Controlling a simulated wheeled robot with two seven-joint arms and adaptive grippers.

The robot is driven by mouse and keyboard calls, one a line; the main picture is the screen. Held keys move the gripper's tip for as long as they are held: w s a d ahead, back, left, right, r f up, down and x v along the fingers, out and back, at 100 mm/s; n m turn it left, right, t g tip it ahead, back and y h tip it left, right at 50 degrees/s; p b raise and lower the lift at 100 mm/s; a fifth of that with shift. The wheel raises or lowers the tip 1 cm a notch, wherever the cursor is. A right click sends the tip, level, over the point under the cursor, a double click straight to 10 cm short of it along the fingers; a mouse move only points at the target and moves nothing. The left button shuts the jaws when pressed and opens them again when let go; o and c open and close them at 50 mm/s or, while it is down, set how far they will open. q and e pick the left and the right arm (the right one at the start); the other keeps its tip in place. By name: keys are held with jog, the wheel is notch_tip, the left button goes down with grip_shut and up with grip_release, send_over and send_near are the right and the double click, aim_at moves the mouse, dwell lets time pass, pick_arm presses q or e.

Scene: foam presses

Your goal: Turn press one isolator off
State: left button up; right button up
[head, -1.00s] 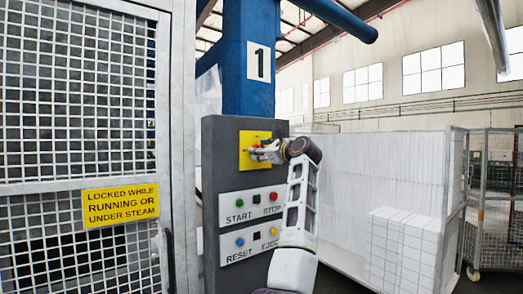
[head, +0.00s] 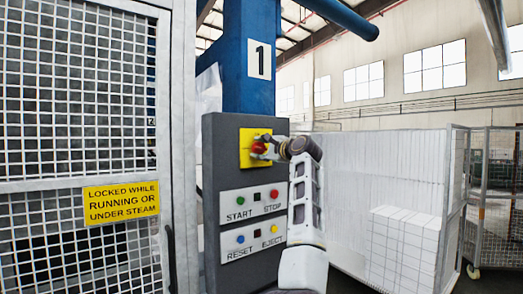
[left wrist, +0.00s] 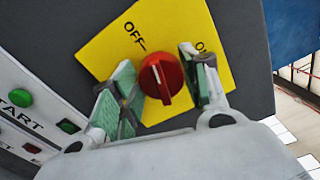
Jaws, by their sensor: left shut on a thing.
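The red isolator knob (head: 258,148) sits on a yellow plate (head: 246,157) at the top of press one's grey control panel. My left gripper (head: 265,145) reaches it from the right. The ON label (left wrist: 201,46) is partly hidden by the right finger. My right gripper is not in view.
Below the plate are the START and STOP buttons (head: 255,201) and the RESET and EJECT buttons (head: 255,241). A mesh guard door (head: 165,130) stands at the left.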

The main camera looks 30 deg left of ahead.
pick_arm(q)
jog(key=shift+f+n, duration=0.15)
jog(key=shift+n, duration=1.35)
jog(key=o, duration=1)
jog(key=shift+d, duration=0.1)
jog(key=shift+v, duration=5.95)
